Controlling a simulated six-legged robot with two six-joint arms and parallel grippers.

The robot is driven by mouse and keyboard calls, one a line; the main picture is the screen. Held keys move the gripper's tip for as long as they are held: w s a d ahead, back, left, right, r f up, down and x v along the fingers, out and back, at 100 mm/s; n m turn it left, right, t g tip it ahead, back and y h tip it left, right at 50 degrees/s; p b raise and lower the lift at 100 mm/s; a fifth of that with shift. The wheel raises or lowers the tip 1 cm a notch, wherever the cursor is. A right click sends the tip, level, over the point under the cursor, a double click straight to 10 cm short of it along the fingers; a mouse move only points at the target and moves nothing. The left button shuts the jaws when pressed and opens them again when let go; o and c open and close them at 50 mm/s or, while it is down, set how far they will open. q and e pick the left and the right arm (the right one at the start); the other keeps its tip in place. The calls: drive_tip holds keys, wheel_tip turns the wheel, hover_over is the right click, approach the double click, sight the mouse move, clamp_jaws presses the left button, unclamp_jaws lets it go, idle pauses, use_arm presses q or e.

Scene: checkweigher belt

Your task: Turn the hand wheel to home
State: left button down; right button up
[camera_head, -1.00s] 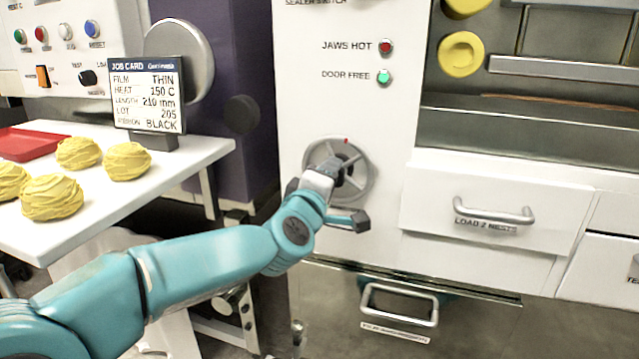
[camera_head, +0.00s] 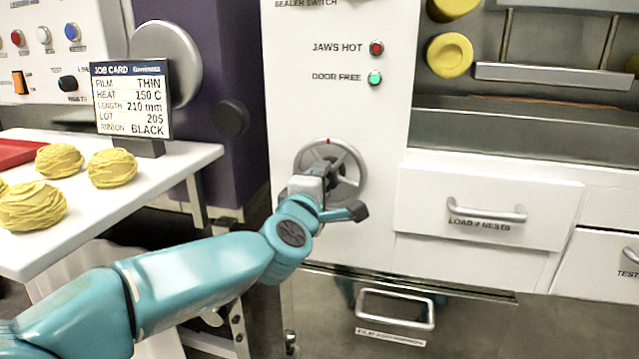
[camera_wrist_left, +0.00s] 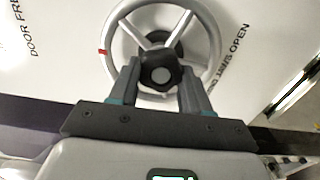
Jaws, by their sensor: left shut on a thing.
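The grey hand wheel (camera_head: 362,170) is mounted on the white machine front. It has a round rim, spokes and a dark hub, and a red mark on its rim sits near the top, slightly left of centre. The wheel also shows in the left wrist view (camera_wrist_left: 213,40), with the red mark at its left side. My left gripper (camera_head: 329,178) is at the middle of the wheel. In the left wrist view its two fingers (camera_wrist_left: 160,78) lie on either side of the dark hub, shut on it. My wrist covers part of the wheel's lower left in the head view.
A drawer (camera_head: 490,205) labelled LOAD 2 NESTS is to the right, and a lower handle (camera_head: 395,308) is below. The DOOR FREE lamp (camera_head: 375,78) is green.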

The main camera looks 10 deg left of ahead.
use_arm(q)
drive_tip(key=c, duration=0.5)
unclamp_jaws()
use_arm(e)
drive_tip(key=shift+d, duration=0.1)
use_arm(q)
drive_tip(key=s+p, duration=0.2)
drive_tip(key=s, duration=1.4)
drive_tip(key=shift+s+a, duration=0.2)
drive_tip(key=shift+a, duration=0.05)
use_arm(e)
drive_tip(key=shift+s+a+r+g, duration=0.15)
drive_tip(key=shift+s+r, duration=0.15)
drive_tip(key=shift+r, duration=0.25)
drive_tip(key=shift+s+a+r+g, duration=0.15)
drive_tip(key=shift+s+r, duration=0.15)
drive_tip(key=shift+r, duration=0.2)
drive_tip(key=shift+d, duration=0.1)
